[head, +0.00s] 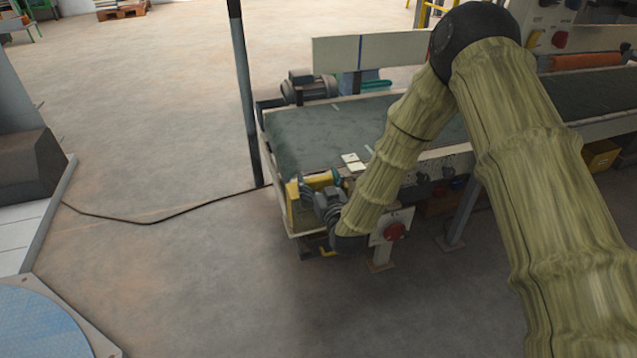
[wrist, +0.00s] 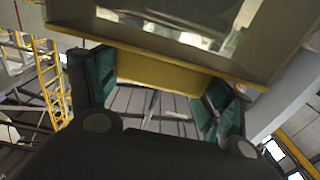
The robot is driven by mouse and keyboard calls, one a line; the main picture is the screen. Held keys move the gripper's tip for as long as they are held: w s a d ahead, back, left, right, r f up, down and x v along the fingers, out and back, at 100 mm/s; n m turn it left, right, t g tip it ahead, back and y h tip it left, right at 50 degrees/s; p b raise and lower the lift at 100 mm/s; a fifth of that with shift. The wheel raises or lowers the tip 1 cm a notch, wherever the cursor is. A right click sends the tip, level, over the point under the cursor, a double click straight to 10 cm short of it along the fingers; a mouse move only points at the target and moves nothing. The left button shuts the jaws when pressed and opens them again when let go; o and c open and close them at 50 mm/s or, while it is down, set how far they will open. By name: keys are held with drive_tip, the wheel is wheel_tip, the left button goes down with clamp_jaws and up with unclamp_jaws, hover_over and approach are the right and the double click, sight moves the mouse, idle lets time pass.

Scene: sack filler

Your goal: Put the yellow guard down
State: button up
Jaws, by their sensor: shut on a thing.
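The yellow guard (head: 292,204) is at the near left end of the conveyor, low beside the belt frame. In the wrist view the yellow guard (wrist: 165,76) spans the space between the two green finger pads, with a pale, partly see-through face above it. My gripper (head: 318,184) is shut on the guard, at the conveyor's end. It also shows in the wrist view (wrist: 160,88), with one pad on each side of the guard. My gripper and wrist hide part of the guard, and I cannot tell whether it touches the conveyor frame.
The conveyor (head: 315,135) has a dark green belt with small pale pieces near its edge. A dark post (head: 245,95) stands at its left end. A red button (head: 394,231) is on the near side. A cable (head: 155,221) crosses the otherwise open floor at left.

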drive_tip(key=shift+f, duration=0.1)
drive_tip(key=o, duration=1.3)
